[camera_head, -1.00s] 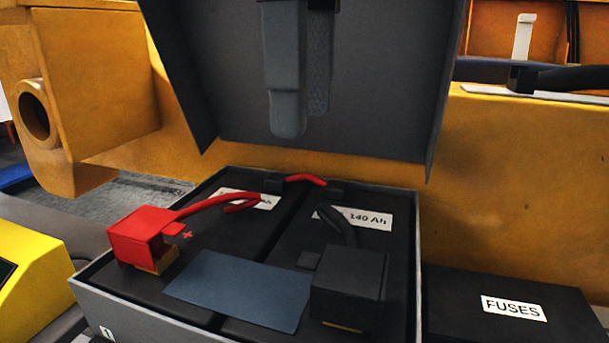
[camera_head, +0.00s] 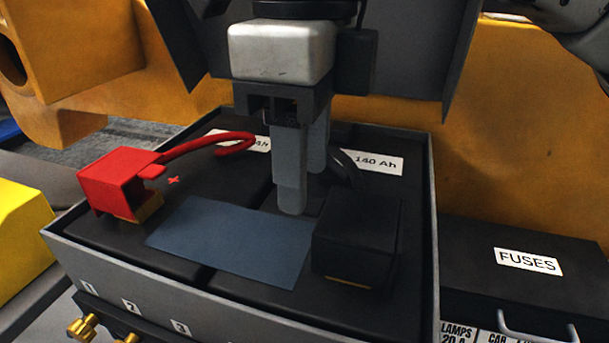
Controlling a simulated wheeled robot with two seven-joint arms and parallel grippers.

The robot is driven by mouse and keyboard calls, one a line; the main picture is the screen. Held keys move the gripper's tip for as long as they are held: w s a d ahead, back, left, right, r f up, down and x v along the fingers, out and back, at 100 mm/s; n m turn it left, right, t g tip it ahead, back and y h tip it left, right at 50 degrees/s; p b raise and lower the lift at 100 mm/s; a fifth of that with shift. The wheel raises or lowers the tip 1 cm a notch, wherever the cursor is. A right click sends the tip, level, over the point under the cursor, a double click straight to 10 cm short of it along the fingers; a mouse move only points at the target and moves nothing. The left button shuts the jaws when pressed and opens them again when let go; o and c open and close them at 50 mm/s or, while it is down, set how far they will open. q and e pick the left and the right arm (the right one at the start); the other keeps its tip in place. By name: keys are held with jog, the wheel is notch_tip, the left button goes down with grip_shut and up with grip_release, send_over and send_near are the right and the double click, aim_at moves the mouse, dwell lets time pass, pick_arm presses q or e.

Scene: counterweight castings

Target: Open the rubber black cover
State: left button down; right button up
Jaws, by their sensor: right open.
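The rubber black cover (camera_head: 358,243) sits over a terminal on the right-hand battery, with a gold strip showing at its lower front edge. It looks closed. A black cable runs from behind it. My right gripper (camera_head: 303,203) points down just behind and left of the cover, its fingers overlapping in this view. The gripper is open and empty. It hides part of the black cable and the middle of the battery box. I cannot tell whether a fingertip touches the cover. My left gripper is not in view.
A red cover (camera_head: 117,184) with a red cable sits on the left battery. A blue-grey plate (camera_head: 235,238) lies across both batteries. The grey box wall (camera_head: 120,281) surrounds them. A raised dark lid (camera_head: 408,50) stands behind. A fuses box (camera_head: 520,258) is at right.

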jog(key=shift+f, duration=1)
grip_shut()
